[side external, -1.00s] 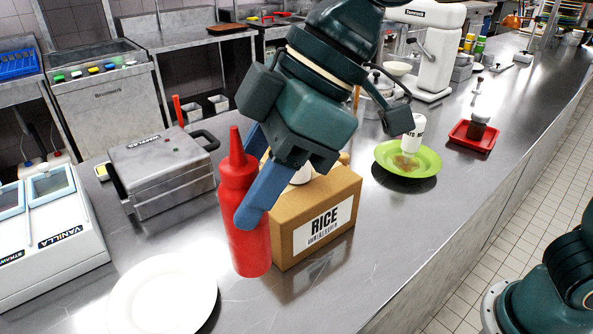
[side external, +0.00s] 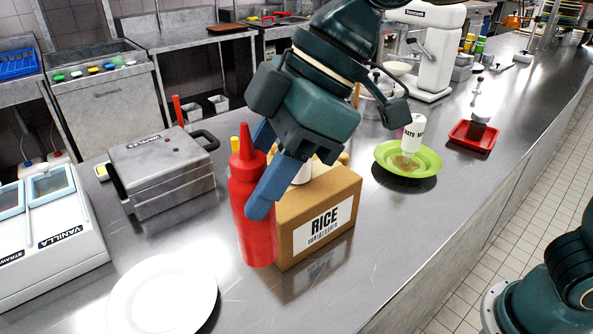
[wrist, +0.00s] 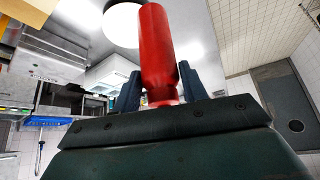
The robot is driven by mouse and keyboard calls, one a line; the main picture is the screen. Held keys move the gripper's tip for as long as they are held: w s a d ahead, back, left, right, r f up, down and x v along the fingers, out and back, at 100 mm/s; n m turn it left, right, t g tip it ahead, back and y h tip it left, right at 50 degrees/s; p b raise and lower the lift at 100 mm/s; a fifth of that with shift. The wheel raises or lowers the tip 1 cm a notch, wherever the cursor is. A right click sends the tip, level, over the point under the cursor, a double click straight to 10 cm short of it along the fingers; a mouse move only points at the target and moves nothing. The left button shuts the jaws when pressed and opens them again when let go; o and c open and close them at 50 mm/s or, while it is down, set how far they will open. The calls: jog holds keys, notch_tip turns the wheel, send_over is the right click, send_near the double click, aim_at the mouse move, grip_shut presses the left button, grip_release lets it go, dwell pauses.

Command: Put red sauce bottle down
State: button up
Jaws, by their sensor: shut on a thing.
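The red sauce bottle (side external: 254,228) stands upright at the left front of the rice box (side external: 318,215) in the side view. My gripper (side external: 257,170) is shut on the bottle's upper part, with a blue finger on either side. The bottle's base is at or very near the steel counter (side external: 390,250); I cannot tell whether it touches. In the wrist view the red bottle (wrist: 158,50) rises between the two blue fingers (wrist: 160,92).
A white plate (side external: 163,296) lies at the front left. A waffle iron (side external: 165,170) stands behind the bottle to the left. A green plate (side external: 425,165) with a white bottle (side external: 413,133) and a red tray (side external: 473,137) are to the right. The counter right of the box is clear.

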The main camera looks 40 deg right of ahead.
jog(key=d+f, duration=0.3)
jog(key=d, duration=0.9)
jog(key=d+f+n, duration=0.1)
jog(key=d+f, duration=0.3)
jog(key=d, duration=0.8)
jog(key=w+d+f+n+g, duration=0.1)
jog(key=d+f, duration=0.3)
jog(key=d, duration=0.8)
jog(key=shift+d, duration=0.3)
jog(key=shift+w, duration=0.1)
jog(key=shift+f, duration=1.95)
jog(key=shift+f, duration=0.1)
jog(key=shift+f, duration=1.9)
jog(key=shift+f, duration=0.15)
